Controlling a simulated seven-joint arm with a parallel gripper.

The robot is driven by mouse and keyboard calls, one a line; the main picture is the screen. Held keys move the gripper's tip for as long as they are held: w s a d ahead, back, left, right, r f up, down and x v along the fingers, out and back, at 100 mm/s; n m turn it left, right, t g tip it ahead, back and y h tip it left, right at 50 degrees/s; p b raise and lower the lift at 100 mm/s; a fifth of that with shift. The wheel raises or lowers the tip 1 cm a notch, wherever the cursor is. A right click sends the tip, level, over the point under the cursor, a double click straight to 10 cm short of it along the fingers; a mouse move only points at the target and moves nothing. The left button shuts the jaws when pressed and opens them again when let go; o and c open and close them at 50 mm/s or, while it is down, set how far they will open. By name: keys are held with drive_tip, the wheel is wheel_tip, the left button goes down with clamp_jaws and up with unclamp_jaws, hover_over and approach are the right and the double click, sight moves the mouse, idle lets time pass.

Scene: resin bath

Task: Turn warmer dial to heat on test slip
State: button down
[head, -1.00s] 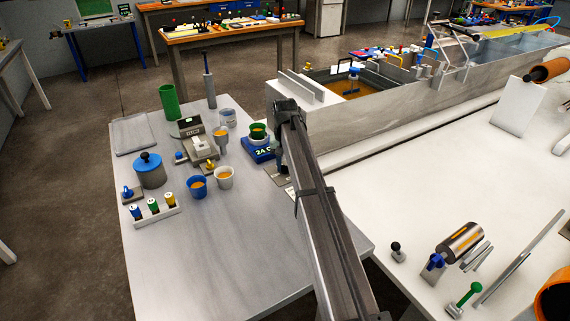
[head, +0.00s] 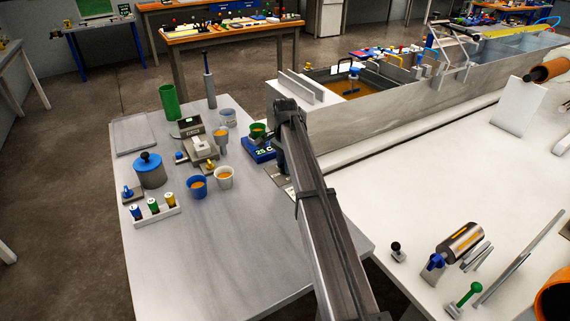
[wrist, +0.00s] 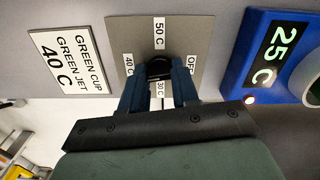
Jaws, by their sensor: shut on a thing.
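The warmer dial (wrist: 158,68) is a dark knob on a grey plate (wrist: 196,32) labelled OFF, 30 C, 40 C and 50 C. My gripper (wrist: 159,80) is shut on the dial, a blue finger on each side. The dial's pointer is hidden, so its setting cannot be told. The test slip (wrist: 68,58), a white card left of the plate, reads GREEN CUP, GREEN JET, 40 C. The blue warmer (wrist: 240,75) right of the plate shows 25 C, with a small light lit. In the head view the warmer (head: 257,155) carries a green cup (head: 257,130); my arm partly hides the dial area.
Blue (head: 197,187) and white (head: 223,178) cups of amber liquid stand left of the warmer. A lidded grey pot (head: 150,174) and a rack of small bottles (head: 156,213) stand farther left. The front of the grey table (head: 210,260) is clear.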

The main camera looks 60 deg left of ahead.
drive_tip(key=shift+m, duration=0.8)
drive_tip(key=c, duration=0.8)
unclamp_jaws()
drive_tip(key=shift+c, duration=0.2)
wheel_tip(320, 180, up, 14)
drive_tip(key=shift+f, duration=0.1)
